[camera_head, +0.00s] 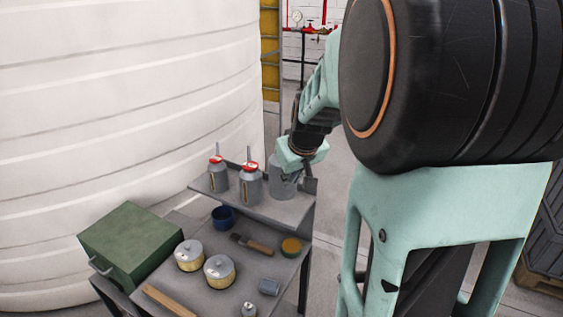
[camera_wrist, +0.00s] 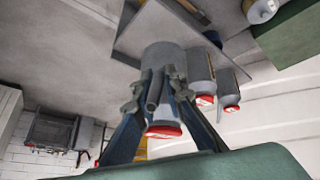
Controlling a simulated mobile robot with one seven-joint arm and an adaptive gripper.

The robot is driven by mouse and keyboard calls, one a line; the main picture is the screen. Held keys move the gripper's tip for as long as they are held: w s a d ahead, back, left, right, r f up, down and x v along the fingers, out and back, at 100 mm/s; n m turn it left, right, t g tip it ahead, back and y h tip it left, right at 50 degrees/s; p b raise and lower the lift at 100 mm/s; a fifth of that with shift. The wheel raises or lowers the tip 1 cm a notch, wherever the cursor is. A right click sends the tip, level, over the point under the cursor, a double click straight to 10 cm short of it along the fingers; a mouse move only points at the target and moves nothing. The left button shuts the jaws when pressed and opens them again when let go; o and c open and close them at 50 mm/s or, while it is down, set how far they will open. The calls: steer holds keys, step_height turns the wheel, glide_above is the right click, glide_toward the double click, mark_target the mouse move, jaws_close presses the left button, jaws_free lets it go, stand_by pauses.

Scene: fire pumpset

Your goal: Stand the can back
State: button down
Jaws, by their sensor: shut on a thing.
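A grey can with a red top (camera_wrist: 164,55) is between the fingers of my gripper (camera_wrist: 162,88) in the wrist view. My gripper is shut on it. In the head view the can's grey body (camera_head: 282,188) shows upright at the right end of the raised shelf (camera_head: 262,208). My gripper (camera_head: 292,163) covers its top there. The can's base is at the shelf surface; I cannot tell whether it touches. Two similar red-topped cans (camera_head: 251,186) (camera_head: 218,176) stand on the shelf to its left, apart from it.
Below the shelf, the bench holds a blue cup (camera_head: 223,217), a brush (camera_head: 252,244), two tins (camera_head: 219,271) (camera_head: 189,255) and a round yellow-topped thing (camera_head: 291,247). A green box (camera_head: 130,247) is at left. A large white tank (camera_head: 120,110) rises behind.

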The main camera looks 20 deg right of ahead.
steer(key=shift+w+d, duration=0.15)
steer(key=shift+w, duration=0.3)
steer(key=shift+s+f+b, duration=0.15)
steer(key=shift+f+b, duration=0.3)
steer(key=shift+f, duration=0.15)
steer(key=shift+f+b, duration=1.65)
steer(key=shift+f, duration=1.1)
steer(key=shift+f+b, duration=0.45)
steer(key=shift+f, duration=0.05)
steer(key=c, duration=1.9)
jaws_free()
